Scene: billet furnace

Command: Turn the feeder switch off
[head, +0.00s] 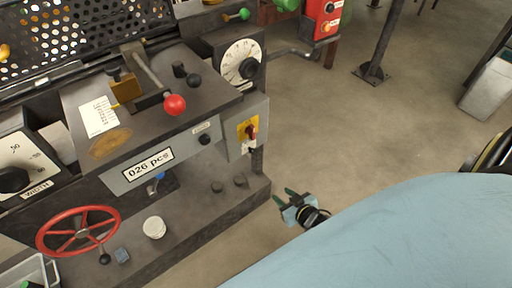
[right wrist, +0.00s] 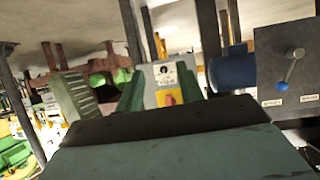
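A red rotary switch (head: 251,132) on a yellow plate is on the front of a grey box (head: 233,150) at the right end of the machine. I take it as the feeder switch; its label is too small to read. Its handle looks roughly upright. In the right wrist view, a red and yellow switch (right wrist: 168,98) shows between the spread fingers (right wrist: 160,92). My left gripper is not in view.
The machine has a red-knobbed lever (head: 174,105), a white dial (head: 240,62) above the switch box and a red handwheel (head: 78,231). A red button box (head: 324,18) stands farther back. A dark ledge (head: 205,205) juts out below the switch. Open floor (head: 340,130) lies to the right.

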